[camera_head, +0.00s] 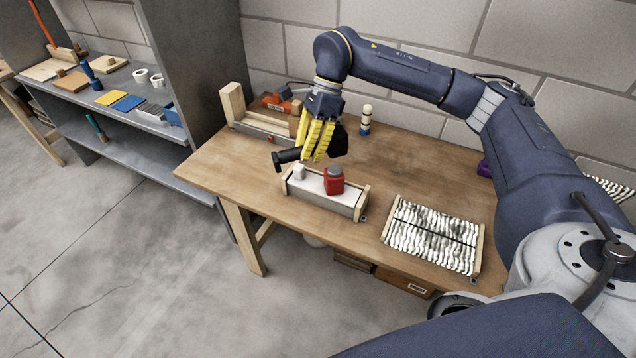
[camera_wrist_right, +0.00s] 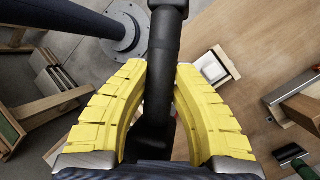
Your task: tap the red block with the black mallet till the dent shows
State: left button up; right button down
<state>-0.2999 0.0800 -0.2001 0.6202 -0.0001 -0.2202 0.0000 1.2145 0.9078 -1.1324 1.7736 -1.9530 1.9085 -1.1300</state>
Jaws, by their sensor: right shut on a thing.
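The red block (camera_head: 334,181) stands on a pale base (camera_head: 325,197) with wooden ends, near the front of the workbench. A small white piece (camera_head: 299,172) stands on the same base to its left. I cannot make out a dent on the red block. My right gripper (camera_head: 318,150) has its yellow fingers shut on the black mallet (camera_head: 287,157), above and behind the base. The mallet lies roughly level and apart from the red block. In the right wrist view the black mallet (camera_wrist_right: 160,85) runs between the yellow fingers (camera_wrist_right: 157,110). My left gripper is not in view.
A ribbed black-and-white panel (camera_head: 432,237) lies right of the base. A wooden frame (camera_head: 265,125), an orange tool (camera_head: 278,103) and a small peg-like figure (camera_head: 366,120) stand behind. Grey shelves (camera_head: 150,165) stand left. The bench's left front (camera_head: 215,170) is clear.

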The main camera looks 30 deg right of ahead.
notch_tip(320, 180, down, 6)
jog(key=shift+r, duration=3.15)
jog(key=shift+r, duration=0.1)
jog(key=shift+r, duration=2.45)
